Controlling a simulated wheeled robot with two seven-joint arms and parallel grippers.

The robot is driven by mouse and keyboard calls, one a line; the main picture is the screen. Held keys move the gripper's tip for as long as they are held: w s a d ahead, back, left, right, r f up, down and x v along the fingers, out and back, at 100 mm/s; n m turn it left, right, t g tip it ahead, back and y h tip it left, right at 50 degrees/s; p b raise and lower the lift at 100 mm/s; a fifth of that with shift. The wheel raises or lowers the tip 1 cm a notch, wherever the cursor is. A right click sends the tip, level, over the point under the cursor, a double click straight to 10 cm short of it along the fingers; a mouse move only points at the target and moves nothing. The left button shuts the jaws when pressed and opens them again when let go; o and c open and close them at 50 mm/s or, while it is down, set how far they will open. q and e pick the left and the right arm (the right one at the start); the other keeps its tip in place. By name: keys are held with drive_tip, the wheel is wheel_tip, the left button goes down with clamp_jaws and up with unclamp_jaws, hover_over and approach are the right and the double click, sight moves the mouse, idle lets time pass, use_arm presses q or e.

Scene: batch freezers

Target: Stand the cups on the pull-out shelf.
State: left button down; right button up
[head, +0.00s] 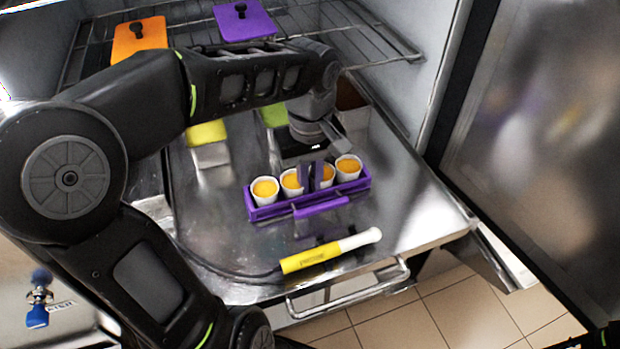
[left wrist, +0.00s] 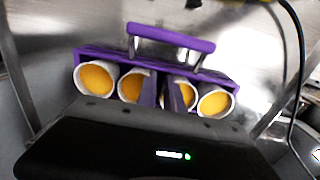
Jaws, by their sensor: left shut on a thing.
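Several white cups with orange contents (head: 264,189) stand upright in a row in a purple carrier (head: 265,213). The same cups (left wrist: 97,76) and carrier (left wrist: 170,38) show in the left wrist view. My left gripper (head: 311,178) comes down from above and is shut on the middle of the carrier, between the two inner cups. The carrier is over the metal pull-out shelf (head: 225,240); a purple reflection lies below its front handle. I cannot tell whether its base touches the shelf. My right gripper is not in view.
A yellow probe with a white tip (head: 318,255) and dark cable lies on the shelf in front of the carrier. Yellow-lidded (head: 207,132) and green-lidded (head: 273,114) containers stand behind. Orange (head: 139,37) and purple (head: 243,20) lids are on the wire rack. The shelf's right side is clear.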

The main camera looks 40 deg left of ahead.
sight(310, 179)
use_arm(q)
drive_tip(key=shift+f, duration=0.15)
drive_tip(key=c, duration=1.5)
unclamp_jaws()
wheel_tip(310, 179, up, 8)
drive_tip(key=shift+f+p, duration=0.1)
drive_tip(key=shift+p, duration=0.2)
